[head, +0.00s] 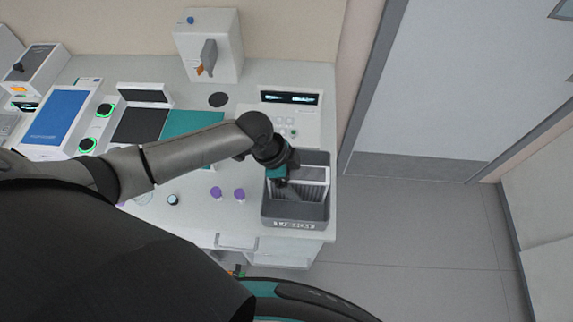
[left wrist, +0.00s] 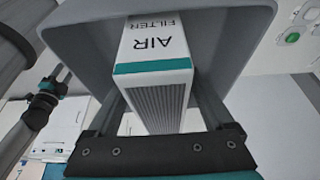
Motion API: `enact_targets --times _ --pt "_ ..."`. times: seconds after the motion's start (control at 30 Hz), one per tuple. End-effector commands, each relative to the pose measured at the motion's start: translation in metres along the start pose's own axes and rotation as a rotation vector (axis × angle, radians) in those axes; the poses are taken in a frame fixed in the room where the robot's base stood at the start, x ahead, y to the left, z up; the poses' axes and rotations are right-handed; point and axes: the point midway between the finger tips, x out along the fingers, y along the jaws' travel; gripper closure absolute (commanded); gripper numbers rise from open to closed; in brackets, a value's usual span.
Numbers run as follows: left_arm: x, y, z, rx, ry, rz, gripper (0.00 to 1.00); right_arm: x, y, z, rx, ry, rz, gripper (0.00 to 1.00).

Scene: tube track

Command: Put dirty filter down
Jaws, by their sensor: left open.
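The filter (left wrist: 152,75) is a white block with a teal stripe, "AIR FILTER" lettering and grey pleats. It also shows in the head view (head: 314,174), inside an open grey bin (head: 295,215) at the bench's right end. The bin's grey wall surrounds the filter in the left wrist view (left wrist: 85,42). My left gripper (head: 281,180) reaches down into the bin from above. Its fingers are open, one on each side of the filter; I cannot tell whether they touch it. The filter's underside is hidden.
A white panel with displays (head: 290,97) stands behind the bin. A teal mat (head: 190,127) lies farther left. The floor right of the bench is clear.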

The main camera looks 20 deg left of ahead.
Motion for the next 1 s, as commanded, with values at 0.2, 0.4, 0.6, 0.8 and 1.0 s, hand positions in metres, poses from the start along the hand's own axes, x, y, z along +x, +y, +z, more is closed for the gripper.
enact_targets --times 0.2,0.4,0.6,0.8,1.0 --pt "-0.041 -0.001 0.001 0.002 -0.002 -0.003 0.14 -0.004 0.000 0.000 0.000 0.000 0.000 0.50" --pt "-0.079 -0.001 0.001 0.001 -0.003 -0.002 0.14 -0.006 0.000 -0.001 0.000 0.000 -0.001 0.50" --pt "-0.104 -0.001 0.001 0.001 -0.003 -0.001 0.14 -0.007 0.000 -0.001 0.001 -0.001 0.000 0.50" --pt "-0.111 0.000 0.000 -0.001 -0.001 0.001 0.14 -0.007 0.000 0.000 0.001 -0.001 -0.001 0.50" --pt "-0.111 0.000 0.000 0.000 -0.001 0.000 0.14 -0.007 0.000 0.000 0.001 -0.001 -0.001 0.50"
